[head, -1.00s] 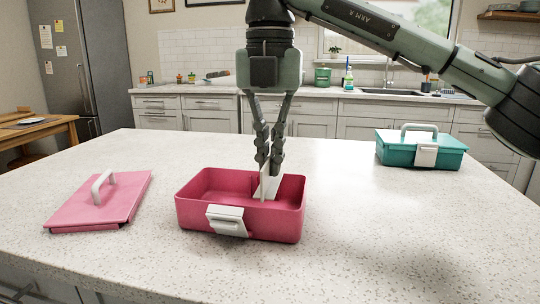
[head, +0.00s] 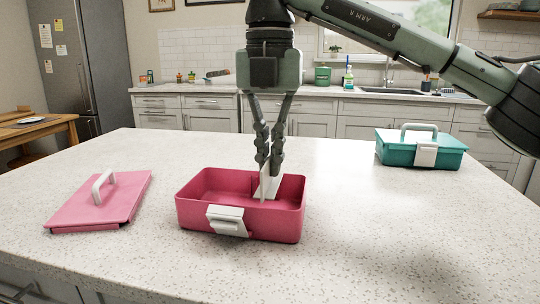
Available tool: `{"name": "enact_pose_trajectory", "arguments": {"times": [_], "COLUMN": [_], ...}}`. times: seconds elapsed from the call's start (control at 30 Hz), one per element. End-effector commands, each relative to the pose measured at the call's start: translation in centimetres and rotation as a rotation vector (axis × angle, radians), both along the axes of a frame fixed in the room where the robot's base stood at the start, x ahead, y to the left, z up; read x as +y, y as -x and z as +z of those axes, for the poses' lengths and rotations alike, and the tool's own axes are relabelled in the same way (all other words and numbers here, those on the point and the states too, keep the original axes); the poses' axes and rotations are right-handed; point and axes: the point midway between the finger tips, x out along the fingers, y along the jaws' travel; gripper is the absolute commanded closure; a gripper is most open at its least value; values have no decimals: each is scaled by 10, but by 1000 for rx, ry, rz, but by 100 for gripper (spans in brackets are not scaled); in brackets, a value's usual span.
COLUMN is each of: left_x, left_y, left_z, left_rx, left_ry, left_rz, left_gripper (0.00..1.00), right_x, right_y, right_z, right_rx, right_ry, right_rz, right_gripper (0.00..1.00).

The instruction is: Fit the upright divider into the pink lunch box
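The pink lunch box (head: 200,215) stands open on the counter, with a white latch (head: 226,221) on its front wall. A white divider (head: 268,186) stands upright, partly inside the box right of its middle. My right gripper (head: 269,168) comes down from above, with its fingertips on either side of the divider's upper part, closed on it. The pink lid (head: 115,208) with a white handle lies left of the box. My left gripper is not in view.
The counter (head: 390,235) is clear in front and to the right of the pink box.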

Motion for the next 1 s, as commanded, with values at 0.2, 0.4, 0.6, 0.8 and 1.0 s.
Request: {"name": "enact_pose_trajectory", "arguments": {"times": [0.2,0.4,0.6,0.8,1.0], "left_x": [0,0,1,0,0], "left_y": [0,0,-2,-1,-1], "left_z": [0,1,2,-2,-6], "left_rx": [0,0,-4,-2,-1], "left_ry": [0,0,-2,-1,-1], "left_rz": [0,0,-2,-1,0], "left_gripper": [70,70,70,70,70], "right_x": [0,0,0,0,0], "right_y": [0,0,0,0,0], "right_z": [0,0,-1,-6,-11], "right_rx": [0,0,0,0,0], "right_ry": [0,0,0,0,0], "right_rz": [0,0,0,0,0], "right_gripper": [100,100,100,100,100]}}
